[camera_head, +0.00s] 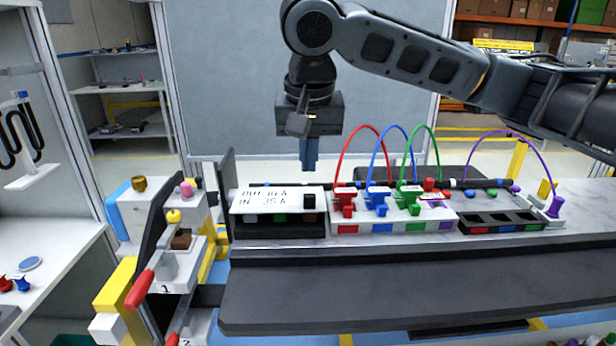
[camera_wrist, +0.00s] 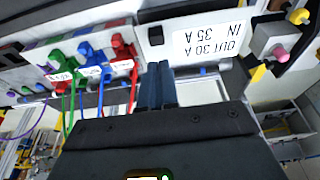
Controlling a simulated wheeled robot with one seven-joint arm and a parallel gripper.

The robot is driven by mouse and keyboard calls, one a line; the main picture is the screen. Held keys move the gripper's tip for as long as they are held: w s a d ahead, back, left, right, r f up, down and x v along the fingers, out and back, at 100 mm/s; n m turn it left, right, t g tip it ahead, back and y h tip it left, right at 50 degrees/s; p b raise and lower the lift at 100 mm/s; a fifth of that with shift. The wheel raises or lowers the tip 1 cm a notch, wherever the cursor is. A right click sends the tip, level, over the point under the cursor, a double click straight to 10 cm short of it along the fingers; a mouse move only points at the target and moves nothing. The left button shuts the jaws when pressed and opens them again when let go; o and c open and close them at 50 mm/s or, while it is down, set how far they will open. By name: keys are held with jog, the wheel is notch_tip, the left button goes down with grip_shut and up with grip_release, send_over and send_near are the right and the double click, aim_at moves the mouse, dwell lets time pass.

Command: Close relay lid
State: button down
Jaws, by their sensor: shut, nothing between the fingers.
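The relay box (camera_head: 280,230) is a black case on the bench, left of the connector block. Its white lid (camera_head: 262,201), marked "OUT 30 A / IN 35 A", lies over it with a small black tab (camera_head: 309,201) at its right end. Coloured parts show below the lid's front edge. I cannot tell whether the lid is fully down. The lid shows upside down in the wrist view (camera_wrist: 205,38). My gripper (camera_head: 309,166) is shut and empty, pointing down above the lid's right end. In the wrist view its fingertips (camera_wrist: 158,68) are near the black tab (camera_wrist: 156,36), apparently apart from it.
A white block (camera_head: 385,228) with red, blue and green plugs and arching cables stands just right of the box. A black tray (camera_head: 500,228) lies farther right. A dark upright plate (camera_head: 226,190) and a red-handled fixture (camera_head: 140,288) stand left. The front ledge (camera_head: 400,285) is clear.

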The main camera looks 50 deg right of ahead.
aim_at(309, 194)
jog(key=shift+f+p, duration=0.3)
jog(key=shift+f, duration=1.95)
